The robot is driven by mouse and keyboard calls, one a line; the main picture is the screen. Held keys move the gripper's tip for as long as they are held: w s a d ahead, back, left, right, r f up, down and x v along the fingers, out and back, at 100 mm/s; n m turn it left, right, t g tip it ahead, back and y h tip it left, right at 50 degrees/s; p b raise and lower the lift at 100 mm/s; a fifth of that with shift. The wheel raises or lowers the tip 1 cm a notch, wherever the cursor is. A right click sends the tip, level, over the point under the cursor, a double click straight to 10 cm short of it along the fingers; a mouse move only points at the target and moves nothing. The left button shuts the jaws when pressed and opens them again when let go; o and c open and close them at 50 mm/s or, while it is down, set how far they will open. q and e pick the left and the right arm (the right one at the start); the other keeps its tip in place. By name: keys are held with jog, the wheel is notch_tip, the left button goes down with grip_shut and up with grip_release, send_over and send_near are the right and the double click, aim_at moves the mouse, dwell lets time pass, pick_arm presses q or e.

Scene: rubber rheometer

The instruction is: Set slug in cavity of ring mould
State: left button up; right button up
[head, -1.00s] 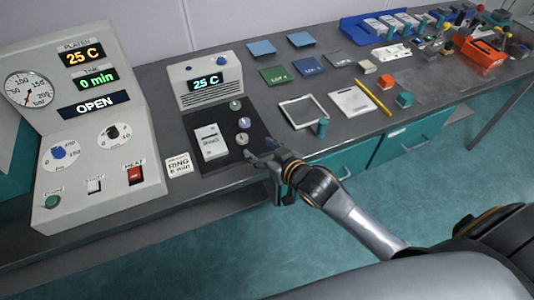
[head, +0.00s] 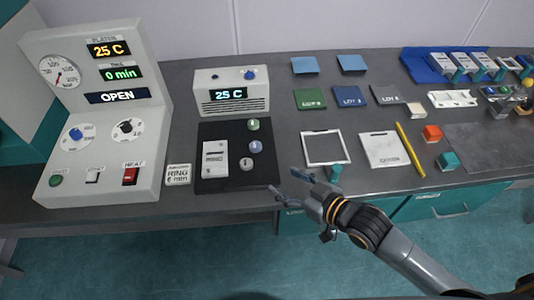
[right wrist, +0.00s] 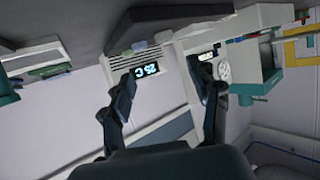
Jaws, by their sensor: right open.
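Neither the slug nor the ring mould can be named with certainty. A square, light-rimmed frame (head: 323,147) lies flat on the bench, with a small teal piece (head: 335,172) at its front edge. Small orange (head: 432,133), teal (head: 447,160) and beige (head: 417,109) blocks lie to the right. A black mat (head: 228,183) carries a white block (head: 215,160) and three small round pieces. My right gripper (head: 285,183) is open and empty at the bench's front edge, right of the mat. Its spread fingers also show in the right wrist view (right wrist: 167,93). My left gripper is out of view.
A press panel (head: 100,110) reading 25 C and OPEN stands at the left. A grey box (head: 232,92) reading 25 C stands behind the mat. A RING card (head: 178,174), a white plate (head: 384,149), a yellow stick (head: 410,150) and a blue tray (head: 428,66) also lie around.

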send_near(249, 165)
jog(key=shift+w+a+r+p, duration=0.15)
jog(key=shift+w+a+p, duration=0.15)
jog(key=shift+a+p, duration=0.15)
jog(key=x, duration=0.2)
jog(key=shift+w+f, duration=0.2)
jog(key=shift+w, duration=0.05)
jog(key=shift+w+a+f, duration=0.1)
jog(key=shift+w+f, duration=0.05)
jog(key=shift+w, duration=0.05)
jog(key=shift+w+a+f+p, duration=0.1)
jog(key=shift+w+a+p, duration=0.2)
jog(key=shift+w+p, duration=0.1)
jog(key=x, duration=0.3)
jog(key=shift+w+a+f+p, duration=0.1)
jog(key=shift+a+f+p, duration=0.05)
jog(key=shift+p, duration=0.25)
jog(key=shift+w+a+f, duration=0.15)
jog(key=shift+w, duration=0.1)
jog(key=shift+w+a+f, duration=0.1)
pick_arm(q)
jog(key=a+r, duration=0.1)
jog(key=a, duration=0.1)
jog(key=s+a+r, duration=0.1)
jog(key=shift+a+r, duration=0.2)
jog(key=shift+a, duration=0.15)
pick_arm(e)
jog(key=c, duration=1)
